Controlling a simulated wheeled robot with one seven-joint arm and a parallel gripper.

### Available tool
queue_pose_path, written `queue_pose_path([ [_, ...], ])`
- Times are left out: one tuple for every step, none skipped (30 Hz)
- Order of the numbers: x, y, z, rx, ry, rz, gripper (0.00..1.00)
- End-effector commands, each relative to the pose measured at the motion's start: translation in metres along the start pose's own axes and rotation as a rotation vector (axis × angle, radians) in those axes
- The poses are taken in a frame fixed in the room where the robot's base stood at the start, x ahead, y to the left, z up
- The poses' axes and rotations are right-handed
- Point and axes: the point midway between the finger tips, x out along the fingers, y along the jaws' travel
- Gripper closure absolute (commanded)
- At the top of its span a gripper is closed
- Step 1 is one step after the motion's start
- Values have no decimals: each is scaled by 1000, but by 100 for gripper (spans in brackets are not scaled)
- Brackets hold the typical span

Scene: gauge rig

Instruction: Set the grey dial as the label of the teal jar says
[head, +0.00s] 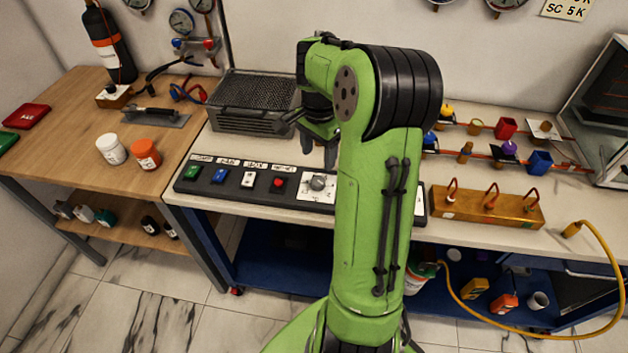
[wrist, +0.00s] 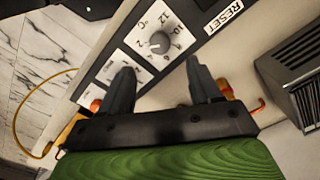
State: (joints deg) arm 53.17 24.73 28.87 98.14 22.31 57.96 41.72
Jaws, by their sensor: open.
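The grey dial (head: 318,183) is a round knob on a white plate on the black control panel. In the wrist view the dial (wrist: 159,42) has printed numbers around it, with 10 and 12 readable; I cannot tell its exact pointer setting. My gripper (head: 322,152) is above the panel, close to the dial. In the wrist view my gripper (wrist: 160,68) is open and empty, its two fingers apart, the dial ahead beyond the gap. A teal jar (head: 105,217) appears on the shelf under the wooden table; its label is too small to read.
The black panel (head: 228,186) also carries green, blue, white and red buttons. A grey vented box (head: 252,105) stands behind it. A brass block (head: 470,206) with hooks lies right of the panel. White (head: 111,149) and orange (head: 146,153) jars stand on the wooden table.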

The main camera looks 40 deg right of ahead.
Motion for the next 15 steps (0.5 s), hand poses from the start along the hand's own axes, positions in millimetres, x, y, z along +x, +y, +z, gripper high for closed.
queue_pose_path([
  [18, 1, 0, 0, -4, 4, 37],
  [25, 1, 0, 0, -3, 3, 37],
  [35, 1, 0, -1, -4, 4, 37],
  [43, 1, 0, -1, -4, 3, 37],
  [50, 1, 0, -1, -4, 3, 37],
  [59, 1, 1, -2, -4, 3, 37],
  [66, 0, 1, -2, -3, 2, 37],
  [71, 0, 1, -2, -3, 2, 37],
  [78, 0, 0, -2, -2, 1, 37],
  [82, 0, 0, -1, -2, 2, 37],
  [86, 0, 0, -1, -2, 2, 37],
  [89, 0, 0, 0, -1, 1, 37],
  [91, 0, 0, 0, 0, 0, 37],
  [92, 0, 0, 0, 0, 0, 37],
  [93, 0, 0, -1, 0, 0, 37],
])
